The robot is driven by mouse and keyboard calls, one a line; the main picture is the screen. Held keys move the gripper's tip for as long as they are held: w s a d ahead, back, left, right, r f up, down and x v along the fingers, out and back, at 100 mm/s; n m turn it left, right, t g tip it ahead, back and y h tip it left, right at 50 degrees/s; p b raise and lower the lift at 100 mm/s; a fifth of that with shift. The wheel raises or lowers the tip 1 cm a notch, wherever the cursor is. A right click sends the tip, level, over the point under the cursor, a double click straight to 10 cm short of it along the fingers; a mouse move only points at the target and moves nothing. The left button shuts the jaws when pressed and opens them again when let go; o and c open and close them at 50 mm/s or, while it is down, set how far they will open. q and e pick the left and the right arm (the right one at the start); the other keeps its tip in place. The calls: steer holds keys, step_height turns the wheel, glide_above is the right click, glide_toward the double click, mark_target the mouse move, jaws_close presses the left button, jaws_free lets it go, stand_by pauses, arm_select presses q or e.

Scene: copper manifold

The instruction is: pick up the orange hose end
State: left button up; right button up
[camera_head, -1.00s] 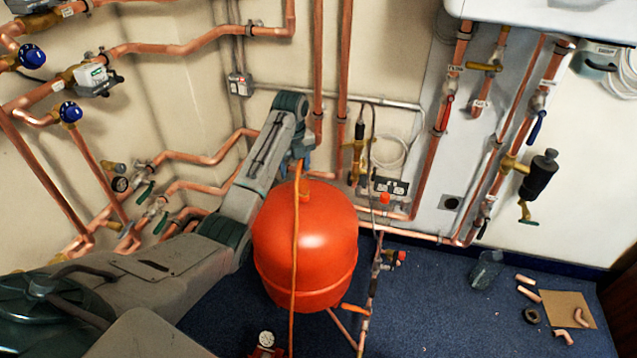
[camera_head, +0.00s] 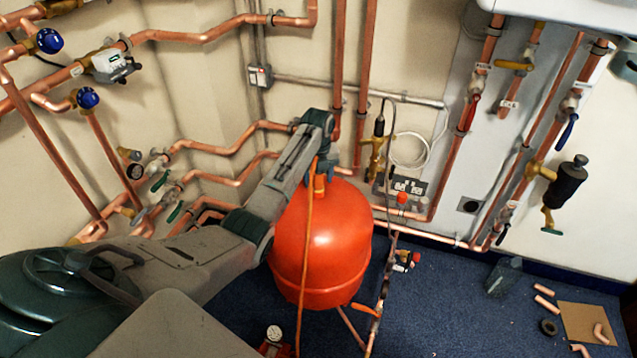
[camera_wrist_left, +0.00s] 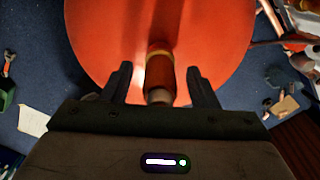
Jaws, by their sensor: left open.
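The orange hose (camera_head: 307,235) runs down in front of the red-orange vessel (camera_head: 335,235). In the left wrist view, the orange hose end (camera_wrist_left: 160,72) has a brass-coloured collar and a copper-coloured tip. It lies between the two dark fingers of my left gripper (camera_wrist_left: 160,88), with a gap visible on each side. The gripper is open. In the head view, my left gripper (camera_head: 318,183) is at the top of the vessel, partly hidden by the wrist and hose. My right gripper does not show.
Copper pipes (camera_head: 215,150) with valves run along the walls around the vessel. A thin upright pipe (camera_head: 380,300) with red fittings stands close to its right. Loose pipe pieces and a cardboard sheet (camera_head: 588,323) lie on the blue carpet at right, where some floor is bare.

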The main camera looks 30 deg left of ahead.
arm_select(q)
steer(key=shift+f, duration=0.65)
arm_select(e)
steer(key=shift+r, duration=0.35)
arm_select(q)
steer(key=shift+r, duration=0.1)
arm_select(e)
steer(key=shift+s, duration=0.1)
arm_select(q)
steer(key=c, duration=1)
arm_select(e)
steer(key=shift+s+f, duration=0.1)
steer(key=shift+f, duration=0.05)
